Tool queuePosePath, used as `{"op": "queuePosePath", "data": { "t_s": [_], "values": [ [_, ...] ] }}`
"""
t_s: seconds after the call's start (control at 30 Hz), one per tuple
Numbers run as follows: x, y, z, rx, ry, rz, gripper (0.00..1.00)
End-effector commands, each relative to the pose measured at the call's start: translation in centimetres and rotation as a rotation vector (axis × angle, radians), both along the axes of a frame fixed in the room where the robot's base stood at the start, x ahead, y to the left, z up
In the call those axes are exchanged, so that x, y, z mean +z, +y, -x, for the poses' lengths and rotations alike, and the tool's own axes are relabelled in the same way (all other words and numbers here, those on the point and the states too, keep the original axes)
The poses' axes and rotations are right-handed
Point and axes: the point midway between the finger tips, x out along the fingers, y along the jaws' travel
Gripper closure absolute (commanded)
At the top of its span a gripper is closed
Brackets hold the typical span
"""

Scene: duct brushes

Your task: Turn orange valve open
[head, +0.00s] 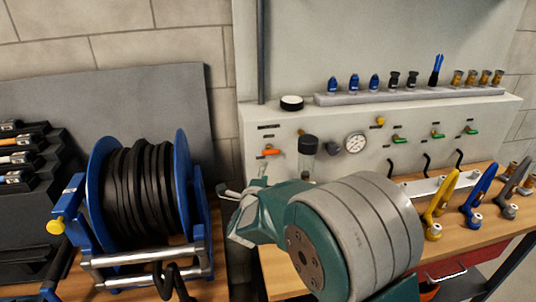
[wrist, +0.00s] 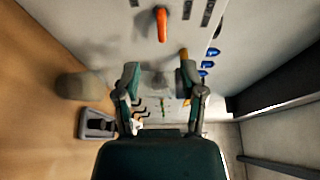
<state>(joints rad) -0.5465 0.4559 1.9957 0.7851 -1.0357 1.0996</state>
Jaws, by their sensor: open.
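The orange valve (head: 269,152) is a small lever handle on the light grey panel, left of the dark filter bowl. In the wrist view the orange valve (wrist: 161,24) appears at the top centre, pointing down the picture, beyond the fingertips. My gripper (head: 244,183) is below and slightly left of the valve in the head view, partly hidden by my own arm. In the wrist view my gripper (wrist: 160,72) has its two fingers spread apart with nothing between them. The fingers appear apart from the valve.
A filter bowl (head: 308,146) and a gauge (head: 355,144) sit right of the valve. Several green valves (head: 399,139) are farther right. A blue hose reel (head: 143,188) stands left.

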Motion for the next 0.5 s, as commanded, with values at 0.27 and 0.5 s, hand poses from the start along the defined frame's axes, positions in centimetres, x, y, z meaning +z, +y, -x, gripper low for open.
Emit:
{"op": "queuePosePath", "data": {
  "t_s": [0.27,0.5],
  "values": [
    [-0.1,-0.4,-2.8,-0.010,-0.008,-0.007,0.47],
    [-0.1,-1.0,-7.3,-0.009,-0.008,-0.006,0.47]
  ]
}}
